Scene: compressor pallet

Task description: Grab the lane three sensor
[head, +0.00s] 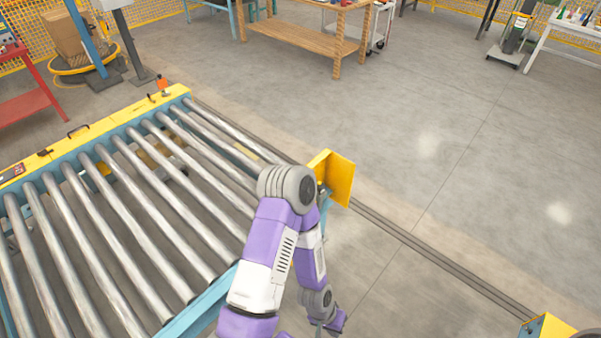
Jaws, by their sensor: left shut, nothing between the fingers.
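I cannot pick out a lane three sensor for certain in the head view. A roller conveyor (100,121) with a yellow rail and blue frame fills the left side. A small orange part (162,84) stands at the rail's far end, and small dark fittings sit along the rail. A yellow bracket (342,178) stands at the conveyor's right side, partly behind my purple and white left arm. My left gripper (337,326) is low at the bottom edge, right of the conveyor, shut and empty; its tips are hard to see. My right gripper is out of view.
A floor track (420,246) runs from the bracket to a yellow box (546,328) at the bottom right. A wooden workbench (300,39) stands at the back and a red table (28,104) at the far left.

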